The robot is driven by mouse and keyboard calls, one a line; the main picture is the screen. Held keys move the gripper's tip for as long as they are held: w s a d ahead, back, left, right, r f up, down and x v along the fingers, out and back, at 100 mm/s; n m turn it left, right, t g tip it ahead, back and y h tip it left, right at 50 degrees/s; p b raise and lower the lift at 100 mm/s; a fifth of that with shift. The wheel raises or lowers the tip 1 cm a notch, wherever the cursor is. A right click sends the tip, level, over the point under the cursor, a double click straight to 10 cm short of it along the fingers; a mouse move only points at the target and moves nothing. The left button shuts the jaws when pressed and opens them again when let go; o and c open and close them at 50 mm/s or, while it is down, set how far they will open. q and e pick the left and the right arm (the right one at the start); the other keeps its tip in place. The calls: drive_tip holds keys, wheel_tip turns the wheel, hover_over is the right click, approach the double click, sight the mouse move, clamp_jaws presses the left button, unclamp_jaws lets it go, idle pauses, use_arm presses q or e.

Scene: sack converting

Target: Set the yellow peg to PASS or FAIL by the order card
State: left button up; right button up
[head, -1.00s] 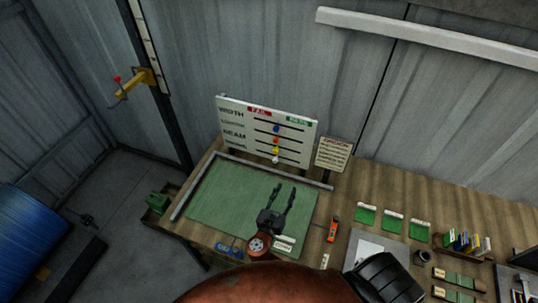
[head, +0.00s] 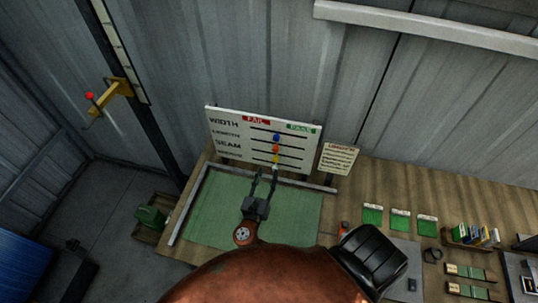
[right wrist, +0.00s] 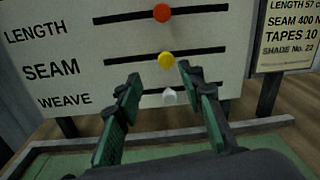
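The white board (head: 228,155) has a red FAIL label (head: 256,120) at upper left and a green PASS label (head: 300,128) at upper right. The yellow peg (right wrist: 166,59) sits near the middle of the SEAM slot; it is small in the head view (head: 276,159). My right gripper (right wrist: 158,75) is open before the board, its fingertips to either side below the yellow peg, apparently apart from it; it also shows in the head view (head: 266,175). The order card (right wrist: 290,35) is partly cut off; "SEAM 400 N" is readable. My left gripper is not in view.
An orange-red peg (right wrist: 162,13) is above the yellow one, and a white peg (right wrist: 169,97) is below, between the fingers. A blue peg (head: 276,138) is on the top slot. A raised rail (right wrist: 100,143) edges the green mat (head: 205,215) below the board.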

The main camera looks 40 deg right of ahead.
sight(275, 161)
drive_tip(key=x, duration=0.3)
drive_tip(key=p+x, duration=0.1)
drive_tip(key=x, duration=0.1)
drive_tip(key=shift+s+d+r, duration=0.25)
drive_tip(key=shift+s+r, duration=0.05)
drive_tip(key=shift+s, duration=0.1)
drive_tip(key=shift+x, duration=1)
drive_tip(key=shift+w+d+f, duration=0.1)
drive_tip(key=shift+d+f, duration=0.05)
drive_tip(key=shift+d, duration=0.05)
drive_tip(key=c, duration=0.7)
clamp_jaws()
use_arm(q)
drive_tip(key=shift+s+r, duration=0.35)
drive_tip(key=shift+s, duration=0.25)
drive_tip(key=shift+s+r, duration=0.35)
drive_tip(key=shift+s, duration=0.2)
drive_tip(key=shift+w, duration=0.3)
